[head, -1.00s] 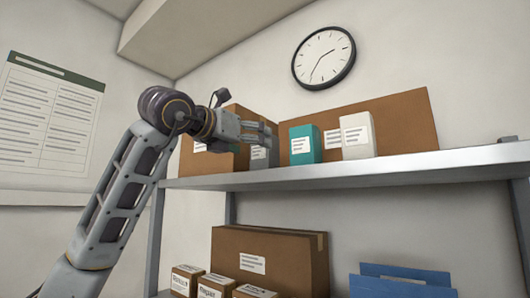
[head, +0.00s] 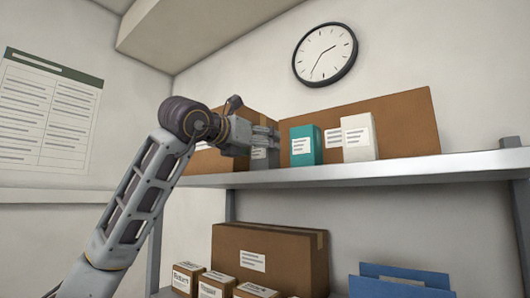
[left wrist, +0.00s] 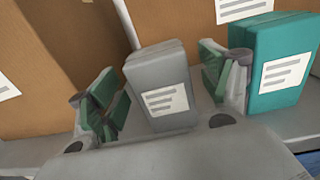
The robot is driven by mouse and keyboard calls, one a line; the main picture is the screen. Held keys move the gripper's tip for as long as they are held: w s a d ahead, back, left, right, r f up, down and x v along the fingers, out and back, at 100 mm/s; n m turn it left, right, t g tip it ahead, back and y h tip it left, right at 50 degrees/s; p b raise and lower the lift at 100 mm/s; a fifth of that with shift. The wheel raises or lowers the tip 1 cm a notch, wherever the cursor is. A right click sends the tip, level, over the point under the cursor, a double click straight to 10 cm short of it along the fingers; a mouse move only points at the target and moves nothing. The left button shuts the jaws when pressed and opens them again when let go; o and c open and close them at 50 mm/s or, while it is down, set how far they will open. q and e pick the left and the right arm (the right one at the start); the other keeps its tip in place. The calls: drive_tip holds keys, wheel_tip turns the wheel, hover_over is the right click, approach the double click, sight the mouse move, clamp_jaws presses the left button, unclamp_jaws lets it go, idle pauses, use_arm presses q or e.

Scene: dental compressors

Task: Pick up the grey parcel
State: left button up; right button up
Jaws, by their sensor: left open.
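The grey parcel (left wrist: 158,80) is a small upright box with a white label. In the left wrist view it stands on the shelf between the two green-padded fingers of my left gripper (left wrist: 160,92). The fingers are open, with gaps visible on both sides of the parcel. In the head view the grey parcel (head: 264,158) is mostly hidden behind my left gripper (head: 262,138). My right gripper is in no view.
A teal box (head: 306,145) stands just right of the grey parcel, close to one finger. A white box (head: 359,137) is further right. Large cardboard boxes (head: 405,122) stand behind on the upper shelf (head: 400,167). More cartons (head: 285,262) and a blue bin (head: 400,285) are below.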

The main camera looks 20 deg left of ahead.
use_arm(q)
drive_tip(key=shift+p+x, duration=0.55)
drive_tip(key=shift+x, duration=0.95)
drive_tip(key=shift+c, duration=0.4)
drive_tip(key=c, duration=1.1)
drive_tip(key=shift+r, duration=0.1)
drive_tip(key=shift+r, duration=4.95)
